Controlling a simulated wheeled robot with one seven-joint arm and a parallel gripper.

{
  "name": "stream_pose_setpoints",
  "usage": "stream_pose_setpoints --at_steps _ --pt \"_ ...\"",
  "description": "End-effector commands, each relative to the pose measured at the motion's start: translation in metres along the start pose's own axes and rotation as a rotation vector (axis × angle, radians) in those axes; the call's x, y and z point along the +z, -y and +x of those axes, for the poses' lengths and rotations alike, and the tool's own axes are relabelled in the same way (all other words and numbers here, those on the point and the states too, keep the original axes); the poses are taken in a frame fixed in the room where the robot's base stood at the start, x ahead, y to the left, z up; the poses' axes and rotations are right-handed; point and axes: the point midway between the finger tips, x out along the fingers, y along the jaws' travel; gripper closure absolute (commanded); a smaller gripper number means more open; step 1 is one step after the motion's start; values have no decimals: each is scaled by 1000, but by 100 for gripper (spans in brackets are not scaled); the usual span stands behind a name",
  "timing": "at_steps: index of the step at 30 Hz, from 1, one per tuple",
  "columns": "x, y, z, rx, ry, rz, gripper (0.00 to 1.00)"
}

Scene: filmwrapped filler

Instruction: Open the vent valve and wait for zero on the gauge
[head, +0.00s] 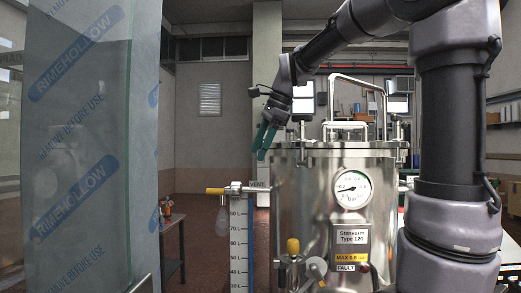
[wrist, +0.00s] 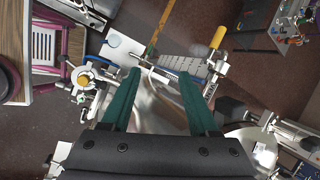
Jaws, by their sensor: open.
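The steel vessel (head: 310,215) stands upright in the middle of the head view. Its round gauge (head: 351,189) faces me; the needle points left, but the exact value is too small to read. The vent valve's yellow handle (head: 215,191) sticks out left beside a VENT label (head: 258,186). In the wrist view a yellow handle (wrist: 217,36) lies beyond the right finger, apart from it. My gripper (head: 261,152), with teal fingers, hangs above and right of the handle near the lid's left edge. Its fingers are spread and empty in the wrist view (wrist: 158,75).
A film-wrapped clear panel (head: 80,150) fills the left side. A level scale (head: 238,245) stands left of the vessel. Another yellow knob (head: 293,246) sits low on the vessel's front. A small table (head: 172,237) stands behind.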

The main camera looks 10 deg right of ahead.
Motion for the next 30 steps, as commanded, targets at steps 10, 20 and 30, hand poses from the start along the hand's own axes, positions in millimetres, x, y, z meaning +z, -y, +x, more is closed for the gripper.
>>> stream_pose_setpoints --at_steps 10,20,30 --pt "-10 -19 -6 -26 -15 -107 39" --pt "-9 -19 -6 -26 -14 -106 39" --pt "-36 -84 -17 -99 -83 -425 39"
